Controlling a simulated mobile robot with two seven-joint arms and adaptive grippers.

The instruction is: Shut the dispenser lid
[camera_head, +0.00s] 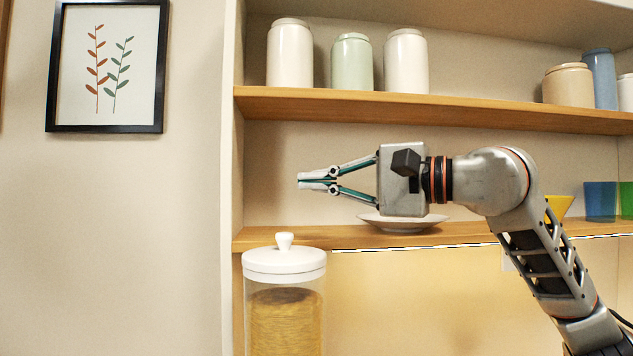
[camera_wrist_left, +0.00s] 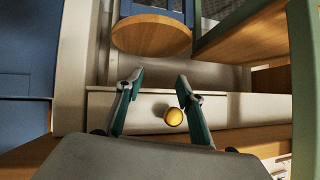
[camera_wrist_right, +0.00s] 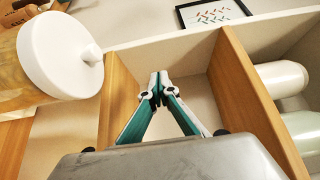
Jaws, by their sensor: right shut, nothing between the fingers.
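The dispenser is a tall clear jar (camera_head: 285,325) with golden contents, at the lower middle of the head view. Its round white lid (camera_head: 284,262) with a knob lies level on top of the jar, with no gap that I can make out. The lid also shows at the upper left of the right wrist view (camera_wrist_right: 58,55). My right gripper (camera_head: 300,181) is shut and empty, above and apart from the lid, pointing left. My left gripper (camera_wrist_left: 159,78) shows only in the left wrist view, open and empty, away from the dispenser.
An upper wooden shelf (camera_head: 450,108) with several canisters runs above my right gripper. A lower shelf (camera_head: 350,238) holds a white plate (camera_head: 402,223) and coloured cups. A round yellow knob (camera_wrist_left: 174,116) is near my left gripper. The wall at left is free below a framed picture (camera_head: 108,66).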

